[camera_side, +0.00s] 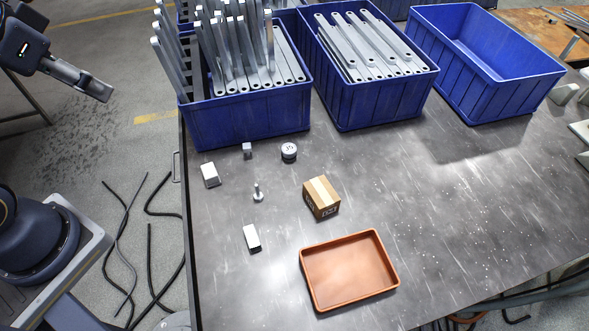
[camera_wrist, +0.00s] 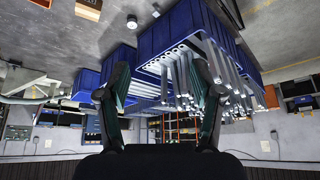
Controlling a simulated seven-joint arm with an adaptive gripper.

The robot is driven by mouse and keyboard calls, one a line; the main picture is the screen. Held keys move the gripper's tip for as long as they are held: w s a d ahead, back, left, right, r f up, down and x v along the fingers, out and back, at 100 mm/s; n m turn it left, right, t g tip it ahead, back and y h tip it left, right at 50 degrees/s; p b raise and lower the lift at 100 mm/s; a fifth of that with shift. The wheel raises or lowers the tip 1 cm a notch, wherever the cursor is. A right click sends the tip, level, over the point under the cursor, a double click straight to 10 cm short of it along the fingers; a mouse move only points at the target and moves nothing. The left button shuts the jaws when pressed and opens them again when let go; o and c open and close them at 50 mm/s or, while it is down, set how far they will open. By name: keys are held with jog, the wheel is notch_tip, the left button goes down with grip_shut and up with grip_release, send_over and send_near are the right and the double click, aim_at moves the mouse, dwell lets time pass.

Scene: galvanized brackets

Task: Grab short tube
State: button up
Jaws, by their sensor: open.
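No object is clearly a hollow short tube. The closest in shape is a short round piece (camera_side: 289,151) with a pale, marked top and dark side, on the table in front of the bins. It also shows near the top of the wrist view (camera_wrist: 132,21). A small upright metal piece with a wider base (camera_side: 257,193) stands nearer the front; it is too small to identify. My gripper (camera_side: 104,91) is off the table's left side, raised and far from these pieces. In the wrist view its fingers (camera_wrist: 162,100) are spread apart with nothing between them.
Blue bins of metal brackets (camera_side: 250,108) (camera_side: 385,103) and an empty blue bin (camera_side: 490,95) line the back. White blocks (camera_side: 210,175) (camera_side: 251,237), a grey cube (camera_side: 247,150), a cardboard box (camera_side: 321,198) and a brown tray (camera_side: 348,268) are on the table (camera_side: 470,200).

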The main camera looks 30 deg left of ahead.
jog(key=o, duration=0.4)
